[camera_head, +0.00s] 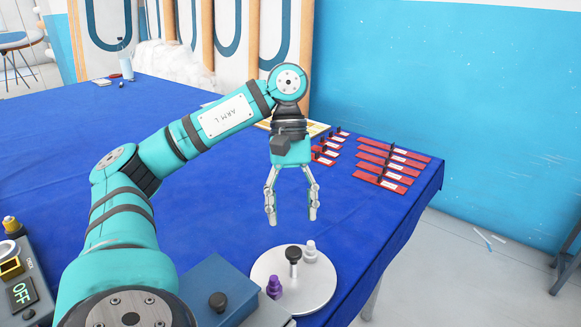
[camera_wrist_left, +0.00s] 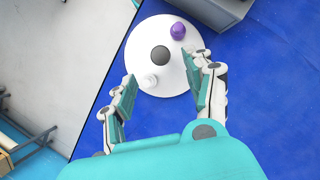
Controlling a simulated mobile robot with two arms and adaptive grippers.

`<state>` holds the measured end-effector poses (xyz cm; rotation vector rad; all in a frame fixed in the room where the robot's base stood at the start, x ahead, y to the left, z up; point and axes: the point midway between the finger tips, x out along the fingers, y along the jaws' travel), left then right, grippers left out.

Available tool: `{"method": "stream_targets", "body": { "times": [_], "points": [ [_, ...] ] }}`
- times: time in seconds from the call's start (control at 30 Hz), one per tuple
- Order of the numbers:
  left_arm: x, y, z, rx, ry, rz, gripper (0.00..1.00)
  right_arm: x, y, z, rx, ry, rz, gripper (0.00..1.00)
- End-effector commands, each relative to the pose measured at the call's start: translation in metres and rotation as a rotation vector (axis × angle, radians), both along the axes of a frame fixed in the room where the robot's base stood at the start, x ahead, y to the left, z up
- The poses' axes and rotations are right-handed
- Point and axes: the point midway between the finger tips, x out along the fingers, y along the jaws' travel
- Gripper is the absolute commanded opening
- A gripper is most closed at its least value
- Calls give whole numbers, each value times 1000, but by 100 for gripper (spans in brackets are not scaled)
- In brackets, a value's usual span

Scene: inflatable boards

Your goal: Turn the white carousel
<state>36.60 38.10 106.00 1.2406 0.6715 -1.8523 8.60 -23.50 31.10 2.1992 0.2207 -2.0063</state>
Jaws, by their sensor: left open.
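The white carousel (camera_head: 318,288) is a round disc near the front edge of the blue table. It has a black-topped centre knob (camera_head: 293,254), a purple peg (camera_head: 274,287) at its front left and a white peg (camera_head: 310,251) at its back right. My left gripper (camera_head: 292,219) is open and empty, pointing down above the carousel's far side. In the left wrist view the carousel (camera_wrist_left: 175,78) lies beyond the open fingers (camera_wrist_left: 158,95), with the white peg (camera_wrist_left: 150,81) between them and the purple peg (camera_wrist_left: 178,30) farther off. My right gripper is not in view.
A blue box (camera_head: 215,285) with a black knob stands left of the carousel. A grey device (camera_head: 22,285) reading OFF is at the far left. Red strips with black handles (camera_head: 392,165) lie at the back right. The table's right edge is close to the carousel.

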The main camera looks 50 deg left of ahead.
Motion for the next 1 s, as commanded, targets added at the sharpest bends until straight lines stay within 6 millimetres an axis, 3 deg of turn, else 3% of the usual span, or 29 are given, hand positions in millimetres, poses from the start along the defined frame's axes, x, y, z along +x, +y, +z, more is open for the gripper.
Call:
{"method": "stream_targets", "body": {
  "times": [1.0],
  "points": [
    [10,15,45,-2,-3,1,54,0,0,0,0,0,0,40]
  ]
}}
